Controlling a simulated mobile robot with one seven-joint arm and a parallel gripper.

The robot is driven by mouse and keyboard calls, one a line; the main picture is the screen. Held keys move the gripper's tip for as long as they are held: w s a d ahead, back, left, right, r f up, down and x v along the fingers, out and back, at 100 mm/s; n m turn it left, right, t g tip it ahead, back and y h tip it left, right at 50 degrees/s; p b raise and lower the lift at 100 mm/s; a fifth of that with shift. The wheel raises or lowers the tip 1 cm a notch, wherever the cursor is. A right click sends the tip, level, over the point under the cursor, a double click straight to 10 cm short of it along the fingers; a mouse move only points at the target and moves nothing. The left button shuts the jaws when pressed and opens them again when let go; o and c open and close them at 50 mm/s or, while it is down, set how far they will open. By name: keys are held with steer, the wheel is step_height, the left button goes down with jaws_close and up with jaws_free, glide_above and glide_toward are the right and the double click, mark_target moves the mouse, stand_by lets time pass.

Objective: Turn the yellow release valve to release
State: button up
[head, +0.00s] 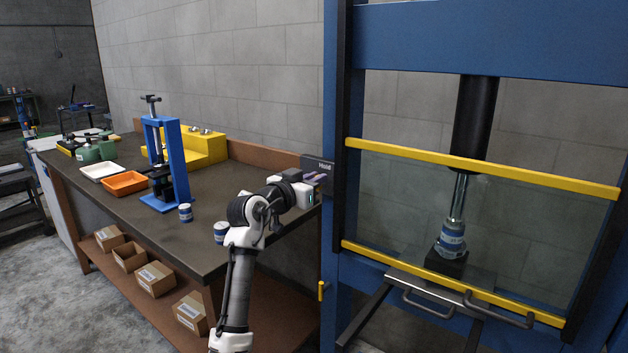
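A small yellow handle (322,290), which looks like the release valve, sticks out low on the left post of the blue press frame (345,230). My arm reaches up from the bottom, and my gripper (318,179) is beside the dark labelled box (318,164) on that post, well above the yellow handle. The gripper's fingers are small and partly lost against the box, so I cannot tell whether they are open or shut. Whether the gripper touches the box is also unclear.
Behind a clear guard with yellow rails (480,172), the press ram (458,195) stands over a blue-and-white cylindrical part (451,238). A dark workbench (120,205) to the left holds a small blue press (168,165), trays and cans. Cardboard boxes (155,279) lie on its lower shelf.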

jaws_close()
steer(key=shift+n, duration=0.3)
steer(key=shift+w+a+f+n+p, duration=0.2)
steer(key=shift+a+f+n+p, duration=0.1)
steer(key=shift+n+p, duration=2.2)
steer(key=shift+w+a+f+n+p, duration=0.3)
steer(key=shift+n+p, duration=1.4)
steer(key=shift+n, duration=1.55)
steer(key=shift+w+a+f+n+p, duration=0.1)
steer(key=shift+a+f+n+p, duration=0.25)
steer(key=shift+n+p, duration=2.15)
steer(key=shift+f+n+b, duration=0.1)
steer(key=shift+n+b, duration=0.25)
steer(key=shift+n, duration=0.2)
steer(key=o, duration=0.6)
jaws_free()
